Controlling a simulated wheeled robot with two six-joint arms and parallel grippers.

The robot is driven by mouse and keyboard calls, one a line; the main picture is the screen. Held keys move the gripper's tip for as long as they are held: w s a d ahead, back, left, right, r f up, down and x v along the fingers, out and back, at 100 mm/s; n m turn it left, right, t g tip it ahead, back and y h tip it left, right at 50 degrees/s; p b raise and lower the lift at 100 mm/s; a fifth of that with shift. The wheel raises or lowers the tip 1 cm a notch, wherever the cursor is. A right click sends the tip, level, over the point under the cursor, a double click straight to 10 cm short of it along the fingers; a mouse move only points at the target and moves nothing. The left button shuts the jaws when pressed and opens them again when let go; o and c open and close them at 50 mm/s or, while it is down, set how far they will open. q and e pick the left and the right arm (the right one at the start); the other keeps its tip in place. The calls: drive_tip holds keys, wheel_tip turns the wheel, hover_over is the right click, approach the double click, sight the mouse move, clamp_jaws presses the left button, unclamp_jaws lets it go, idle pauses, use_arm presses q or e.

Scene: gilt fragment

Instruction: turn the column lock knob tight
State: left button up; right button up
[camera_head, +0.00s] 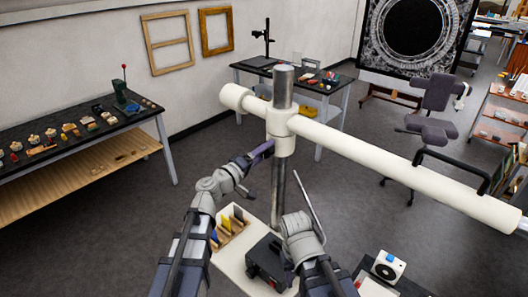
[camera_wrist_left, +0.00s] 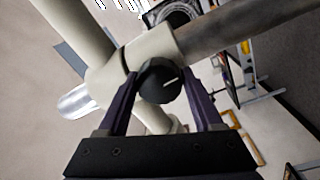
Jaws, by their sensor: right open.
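The column lock knob (camera_wrist_left: 160,80) is round and black with a white mark on its face. It sits on the cream collar (camera_head: 283,123) that joins the upright metal column (camera_head: 284,85) and a long cream tube. My left gripper (camera_head: 264,149) is at the collar's lower left side. In the left wrist view my left gripper's purple fingers (camera_wrist_left: 160,88) flank the knob on both sides; whether both touch it is unclear. The knob cannot be made out in the head view. My right gripper (camera_head: 300,225) is open, low and right of the column, apart from the collar.
The long cream tube (camera_head: 400,174) slants down to the right across the space above my right arm. A pale tray with coloured pieces (camera_head: 231,224) and a black box (camera_head: 268,262) lie below. A bench with small parts (camera_head: 75,135) stands left. Open floor lies between.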

use_arm(q)
drive_tip(key=o, duration=0.4)
drive_tip(key=shift+c, duration=0.2)
drive_tip(key=v, duration=0.7)
drive_tip(key=shift+s+a, duration=0.3)
drive_tip(key=shift+f, duration=0.1)
drive_tip(key=s+d+f+m+g+y, duration=0.1)
drive_tip(key=s+d+f+m+g, duration=0.2)
drive_tip(key=f, duration=0.4)
drive_tip(key=s+d+f+m+g+y, duration=0.1)
drive_tip(key=s+d+f+m+g, duration=0.1)
drive_tip(key=s+f+g, duration=0.4)
drive_tip(key=s+a+f+g+y, duration=0.5)
drive_tip(key=s+a+f+y, duration=0.2)
drive_tip(key=a+f+y, duration=0.3)
drive_tip(key=s+d+f+m+g+b, duration=0.1)
drive_tip(key=s+d+f+m+b, duration=0.3)
drive_tip(key=d+f+b, duration=0.5)
drive_tip(key=shift+s+d+f+m+y+b, duration=0.15)
drive_tip(key=shift+s+f+m+y+b, duration=0.15)
drive_tip(key=shift+s+f+b, duration=0.7)
